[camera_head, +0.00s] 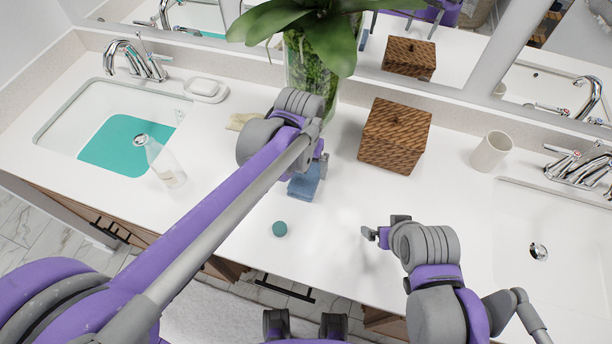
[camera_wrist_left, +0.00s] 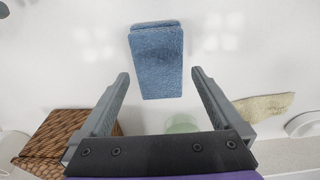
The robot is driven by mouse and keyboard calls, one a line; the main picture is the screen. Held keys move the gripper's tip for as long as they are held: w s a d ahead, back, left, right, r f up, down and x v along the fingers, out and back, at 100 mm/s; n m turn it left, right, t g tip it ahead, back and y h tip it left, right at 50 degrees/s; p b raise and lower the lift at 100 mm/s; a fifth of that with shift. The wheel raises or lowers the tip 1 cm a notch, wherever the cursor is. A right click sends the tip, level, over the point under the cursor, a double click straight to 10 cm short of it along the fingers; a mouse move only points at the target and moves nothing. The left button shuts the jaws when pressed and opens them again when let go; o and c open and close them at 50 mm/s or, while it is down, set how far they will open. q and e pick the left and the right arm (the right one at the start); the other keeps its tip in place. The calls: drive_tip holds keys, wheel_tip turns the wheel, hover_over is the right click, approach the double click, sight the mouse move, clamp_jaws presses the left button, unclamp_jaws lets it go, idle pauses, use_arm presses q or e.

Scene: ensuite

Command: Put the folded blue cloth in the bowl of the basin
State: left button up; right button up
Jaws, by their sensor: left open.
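The folded blue cloth (camera_head: 304,182) lies on the white counter near the middle, partly hidden behind my left arm. In the left wrist view the cloth (camera_wrist_left: 157,62) is flat, ahead of the fingertips. My left gripper (camera_wrist_left: 160,76) is open and empty, its fingers spread wider than the cloth. In the head view my left gripper (camera_head: 320,166) is mostly hidden by its wrist, close to the cloth. My right gripper (camera_head: 376,236) is over the counter to the right; its jaw opening is unclear. One basin (camera_head: 70,115) is at left, with a teal area inside; another basin (camera_head: 560,285) is at right.
A wicker box (camera_head: 394,138), a glass vase with a plant (camera_head: 310,60) and a white cup (camera_head: 491,151) stand toward the back. A clear bottle (camera_head: 165,165) stands by the left basin. A beige cloth (camera_wrist_left: 264,106) lies behind.

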sight(306, 175)
use_arm(q)
drive_tip(key=f, duration=0.3)
drive_tip(key=shift+w+d+f, duration=0.15)
drive_tip(key=shift+w+f, duration=0.1)
drive_tip(key=c, duration=1.1)
